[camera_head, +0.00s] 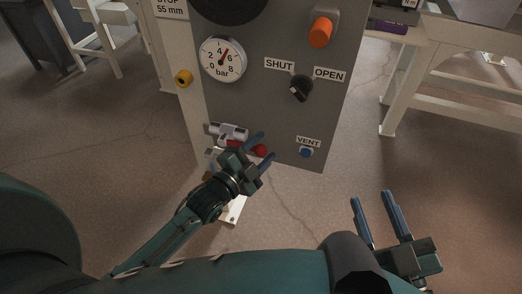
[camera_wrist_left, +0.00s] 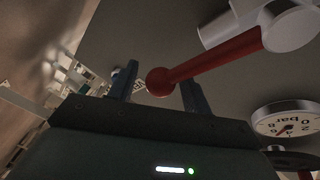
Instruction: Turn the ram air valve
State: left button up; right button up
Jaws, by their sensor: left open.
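A red lever (camera_head: 236,143) with a ball end (camera_head: 261,150) sticks out from a silver valve body (camera_head: 229,131) low on the left of the grey panel. No label naming the ram air valve is readable. My left gripper (camera_head: 264,147) is open at the ball end. In the left wrist view, the ball (camera_wrist_left: 160,82) shows between the two open fingers (camera_wrist_left: 158,88), and the lever (camera_wrist_left: 215,57) runs up right to the valve body (camera_wrist_left: 288,25). I cannot tell whether a finger touches it. My right gripper (camera_head: 371,197) is open and empty at the lower right.
The panel (camera_head: 258,105) also carries a bar gauge (camera_head: 223,59), a black SHUT/OPEN knob (camera_head: 300,88), a blue VENT button (camera_head: 306,152), an orange knob (camera_head: 320,32) and a yellow button (camera_head: 184,78). A pale table (camera_head: 440,85) stands at the right. Floor around the panel is clear.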

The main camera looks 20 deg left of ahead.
pick_arm(q)
jog(key=shift+c, duration=0.4)
grip_shut()
jog(key=shift+r, duration=0.15)
